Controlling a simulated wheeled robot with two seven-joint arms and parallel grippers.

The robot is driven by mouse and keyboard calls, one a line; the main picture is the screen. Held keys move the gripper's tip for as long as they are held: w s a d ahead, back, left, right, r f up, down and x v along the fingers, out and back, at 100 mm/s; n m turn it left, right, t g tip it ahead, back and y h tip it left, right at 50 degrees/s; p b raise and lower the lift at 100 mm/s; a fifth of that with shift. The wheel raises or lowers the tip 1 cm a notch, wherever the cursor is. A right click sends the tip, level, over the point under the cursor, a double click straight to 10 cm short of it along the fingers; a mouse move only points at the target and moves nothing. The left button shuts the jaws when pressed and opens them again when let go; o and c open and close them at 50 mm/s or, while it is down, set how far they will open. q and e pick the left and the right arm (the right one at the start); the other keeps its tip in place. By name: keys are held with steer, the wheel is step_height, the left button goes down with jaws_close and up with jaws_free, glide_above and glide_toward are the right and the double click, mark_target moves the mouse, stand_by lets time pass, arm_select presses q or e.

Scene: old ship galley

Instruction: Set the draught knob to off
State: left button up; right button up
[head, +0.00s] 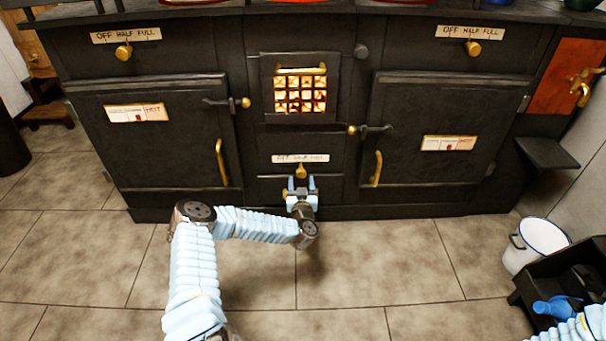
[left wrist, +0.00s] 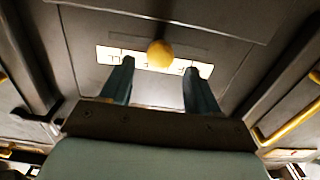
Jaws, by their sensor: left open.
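The draught knob (head: 301,171) is a small brass knob low in the middle of the black range, under a white label strip (head: 300,158) that seems to mark several settings. In the left wrist view the knob (left wrist: 160,53) shows as a round brass ball in front of its label. My left gripper (head: 301,184) is open, just below and in front of the knob. In the left wrist view its two fingers (left wrist: 158,80) stand apart, one to each side of the knob, apparently not touching it. Which setting the knob points to cannot be told.
Two similar brass knobs, left (head: 124,51) and right (head: 473,48), sit higher on the range. A glowing fire grate (head: 301,93) is above the draught knob. Oven doors with brass handles (head: 220,162) flank it. A white bucket (head: 538,243) stands at right. The floor in front is clear.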

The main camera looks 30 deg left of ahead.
mark_target(301, 175)
arm_select(q)
steer(key=x, duration=0.6)
steer(key=shift+b, duration=0.4)
jaws_close()
